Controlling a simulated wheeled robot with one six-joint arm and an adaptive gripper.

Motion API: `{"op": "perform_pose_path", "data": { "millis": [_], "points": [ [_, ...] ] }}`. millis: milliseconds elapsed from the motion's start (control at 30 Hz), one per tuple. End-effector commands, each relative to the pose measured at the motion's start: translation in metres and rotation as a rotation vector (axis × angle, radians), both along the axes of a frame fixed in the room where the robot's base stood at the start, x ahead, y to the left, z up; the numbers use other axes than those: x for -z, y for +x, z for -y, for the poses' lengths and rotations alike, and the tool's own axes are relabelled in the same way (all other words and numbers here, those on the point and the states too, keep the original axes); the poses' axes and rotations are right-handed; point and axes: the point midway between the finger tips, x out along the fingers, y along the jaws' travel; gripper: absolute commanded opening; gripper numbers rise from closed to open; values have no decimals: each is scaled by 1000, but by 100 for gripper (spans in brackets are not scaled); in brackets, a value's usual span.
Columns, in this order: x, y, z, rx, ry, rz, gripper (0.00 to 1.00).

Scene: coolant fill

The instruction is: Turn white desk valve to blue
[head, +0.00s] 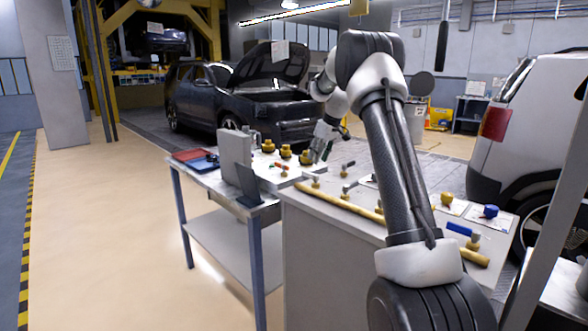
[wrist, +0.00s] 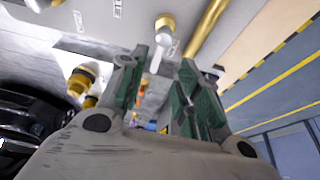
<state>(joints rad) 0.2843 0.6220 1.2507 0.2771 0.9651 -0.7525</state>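My gripper (head: 320,143) is over the far end of the bench top in the head view, near several brass fittings. In the wrist view my gripper's green-padded fingers (wrist: 160,88) stand apart with nothing held between them. A brass fitting with a pale, whitish part (wrist: 163,37) shows just beyond the fingertips; it may be the white valve, but I cannot tell for sure. In the head view a blue-handled valve (head: 460,229) sits on the brass pipe at the near right. A blue knob (head: 490,211) stands on a white card. The white valve is not clearly distinguishable there.
A brass pipe (head: 340,203) runs along the bench edge (head: 330,218). A yellow knob (head: 447,198) stands on another card. A grey upright box (head: 236,160) and a red tray (head: 192,154) are at the left. Another brass fitting (wrist: 80,80) is left of my fingers.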

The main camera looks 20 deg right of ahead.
Motion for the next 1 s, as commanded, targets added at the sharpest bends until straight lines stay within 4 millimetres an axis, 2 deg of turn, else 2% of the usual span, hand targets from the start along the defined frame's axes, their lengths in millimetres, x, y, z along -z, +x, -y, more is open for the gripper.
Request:
{"op": "perform_pose_path", "data": {
  "millis": [500, 667, 900, 1000],
  "points": [
    [67, 28, -6, -4, 1, 1, 33],
    [76, 31, -8, -4, 1, 1, 33],
    [76, 32, -8, -4, 0, 1, 33],
    [76, 32, -8, -4, 0, 1, 15]
  ]
}}
